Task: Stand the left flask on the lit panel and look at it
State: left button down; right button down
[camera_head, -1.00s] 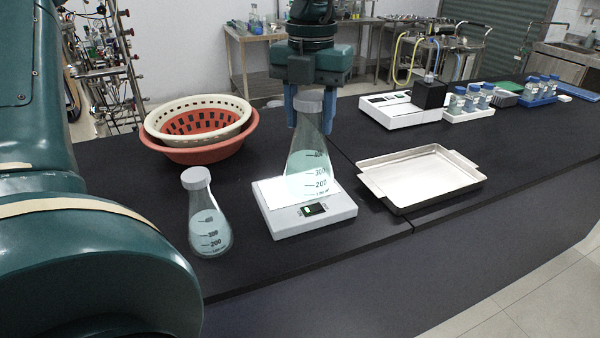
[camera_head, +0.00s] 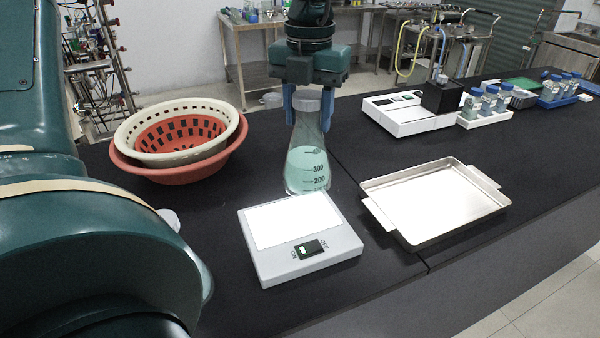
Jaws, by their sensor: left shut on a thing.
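My left gripper (camera_head: 308,110) is shut on the neck of a conical glass flask (camera_head: 307,170), just below its grey cap. The flask is upright and holds pale teal liquid, with graduation marks on its side. The lit panel (camera_head: 347,245) is a white box with a bright top and a switch on its front. The held flask's base shows at the panel's far edge; I cannot tell whether it touches anything. A second capped flask (camera_head: 170,218) stands at the left, mostly hidden behind my teal arm. My right gripper is not in view.
A cream basket inside a red basket (camera_head: 187,172) stands at the back left. A metal tray (camera_head: 430,205) lies right of the panel. Farther back are a white device with a black block (camera_head: 408,118) and racks of blue-capped bottles (camera_head: 486,110).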

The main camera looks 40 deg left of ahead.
aim_at(308, 95)
pick_arm(q)
jog(key=shift+f+p, duration=0.4)
jog(key=shift+f, duration=3.6)
jog(key=c, duration=1.2)
grip_release()
jog(key=shift+f+b, duration=0.15)
jog(key=shift+b, duration=0.2)
jog(key=shift+c, duration=0.2)
jog(key=o, duration=0.5)
notch_tip(308, 95, up, 12)
jog(key=shift+r, duration=0.25)
jog(key=shift+s, duration=0.1)
